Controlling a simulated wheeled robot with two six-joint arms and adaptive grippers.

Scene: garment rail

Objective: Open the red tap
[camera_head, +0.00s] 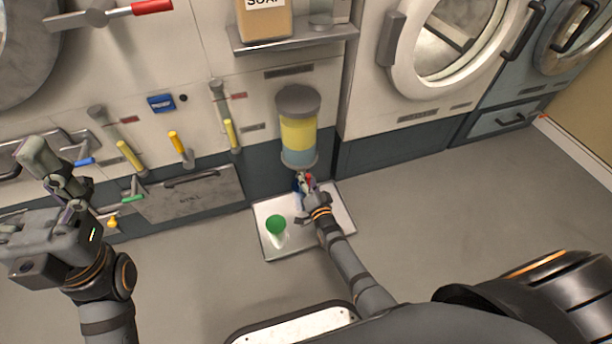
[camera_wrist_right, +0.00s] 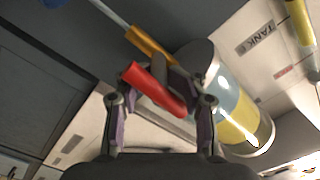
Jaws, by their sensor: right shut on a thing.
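A cylindrical tank (camera_head: 299,128) with a yellow layer over a blue one hangs on the machine wall. The red tap handle (camera_wrist_right: 155,88) is at its lower end in the right wrist view, beside an orange-yellow part (camera_wrist_right: 148,42). My right gripper (camera_head: 309,188) is below the tank, with its fingers on either side of the red handle and shut on it. In the head view the gripper mostly hides the tap. My left gripper (camera_head: 55,172) is raised at the left, away from the tap; its finger opening is unclear.
A shelf (camera_head: 290,38) with a soap box (camera_head: 264,20) is above the tank. Several coloured levers line the wall to the left. The floor at the right is clear.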

